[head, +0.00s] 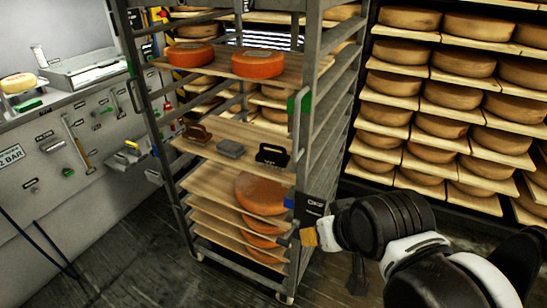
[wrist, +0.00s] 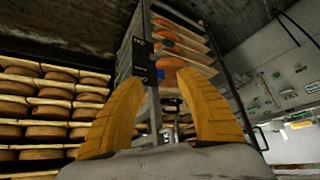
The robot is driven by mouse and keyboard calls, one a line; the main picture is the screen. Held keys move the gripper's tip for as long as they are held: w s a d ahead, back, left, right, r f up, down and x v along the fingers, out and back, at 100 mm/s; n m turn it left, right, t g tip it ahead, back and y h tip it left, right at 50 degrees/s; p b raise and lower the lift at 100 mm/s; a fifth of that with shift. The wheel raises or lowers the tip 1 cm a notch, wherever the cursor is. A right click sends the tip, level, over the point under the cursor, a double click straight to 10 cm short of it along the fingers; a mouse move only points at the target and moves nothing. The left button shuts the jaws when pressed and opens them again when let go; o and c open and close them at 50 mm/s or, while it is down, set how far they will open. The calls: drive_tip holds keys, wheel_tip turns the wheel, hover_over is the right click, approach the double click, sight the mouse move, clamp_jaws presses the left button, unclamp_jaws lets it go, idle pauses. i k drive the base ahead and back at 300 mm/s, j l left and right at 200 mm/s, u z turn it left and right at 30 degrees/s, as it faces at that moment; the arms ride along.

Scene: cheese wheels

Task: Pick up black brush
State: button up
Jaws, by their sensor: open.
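The black brush (head: 272,154) lies on a wooden shelf board (head: 235,133) of the metal rack, at the right end near the rack's front post. A grey block (head: 231,148) and a brown brush (head: 195,132) lie to its left on the same board. My gripper (head: 310,236) is beside the rack's right post, lower than the brush and to its right. In the wrist view my gripper (wrist: 160,95) shows two yellow fingers spread apart with nothing between them.
The metal rack (head: 308,150) holds orange cheese wheels (head: 258,62) above and more (head: 261,192) below the brush's board. A dark sign hangs on its right post. Shelves of cheese wheels (head: 440,94) stand at the right. A grey counter (head: 70,120) is at the left. Some floor (head: 140,255) is clear.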

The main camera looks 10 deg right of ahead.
sight(276, 160)
drive_tip(key=i+j+z, duration=0.25)
drive_tip(key=i+j, duration=0.15)
drive_tip(key=j, duration=0.25)
drive_tip(key=i+j+z, duration=0.15)
drive_tip(key=j, duration=0.2)
drive_tip(key=i+j+z, duration=0.1)
drive_tip(key=j, duration=0.25)
drive_tip(key=i+j+z, duration=0.15)
drive_tip(key=j, duration=0.2)
drive_tip(key=i+j+z, duration=0.15)
drive_tip(key=j, duration=0.25)
